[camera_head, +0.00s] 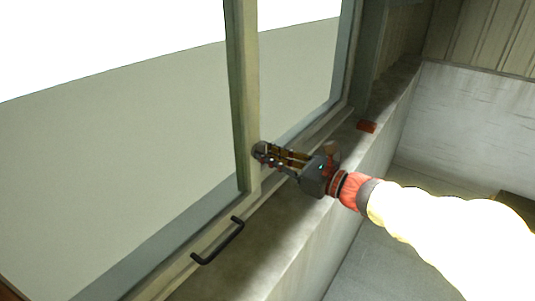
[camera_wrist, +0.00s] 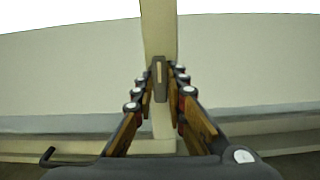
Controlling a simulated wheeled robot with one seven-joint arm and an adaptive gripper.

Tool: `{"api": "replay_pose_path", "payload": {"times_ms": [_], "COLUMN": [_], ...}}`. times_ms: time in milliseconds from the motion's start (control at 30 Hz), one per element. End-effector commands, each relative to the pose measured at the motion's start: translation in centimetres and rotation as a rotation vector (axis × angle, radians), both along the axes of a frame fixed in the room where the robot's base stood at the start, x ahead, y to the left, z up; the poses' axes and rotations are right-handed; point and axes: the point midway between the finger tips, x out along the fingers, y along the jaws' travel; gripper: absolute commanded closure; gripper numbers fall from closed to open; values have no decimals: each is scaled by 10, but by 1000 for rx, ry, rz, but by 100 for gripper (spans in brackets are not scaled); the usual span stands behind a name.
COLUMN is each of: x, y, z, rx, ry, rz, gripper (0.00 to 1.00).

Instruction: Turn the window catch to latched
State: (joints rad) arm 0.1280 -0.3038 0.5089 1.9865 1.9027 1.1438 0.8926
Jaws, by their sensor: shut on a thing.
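The window catch (camera_wrist: 160,92) is a small dark grey upright piece with a pale strip, on the pale wooden window post (camera_wrist: 160,30) in the wrist view. My gripper (camera_wrist: 164,76) has its two fingers on either side of the catch and is shut on it. In the head view my gripper (camera_head: 262,153) reaches from the right to the lower part of the post (camera_head: 246,90). The fingers hide most of the catch there. The catch looks about upright, along the post; whether it is latched I cannot tell.
A black bar handle (camera_head: 218,243) is on the lower window frame, left of my gripper. A small red-brown block (camera_head: 366,127) lies on the sill farther back. A brownish thing (camera_head: 331,148) shows partly behind my gripper. The sill (camera_head: 272,233) is clear near the handle.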

Motion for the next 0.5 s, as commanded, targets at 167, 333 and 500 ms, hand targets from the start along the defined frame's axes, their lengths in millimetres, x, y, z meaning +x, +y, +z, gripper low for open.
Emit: {"api": "replay_pose_path", "payload": {"times_ms": [167, 333, 500], "x": [0, 0, 0], "y": [0, 0, 0], "z": [-2, -1, -1], "rx": [0, 0, 0], "ry": [4, 2, 1], "rz": [0, 0, 0], "gripper": [100, 80, 70]}}
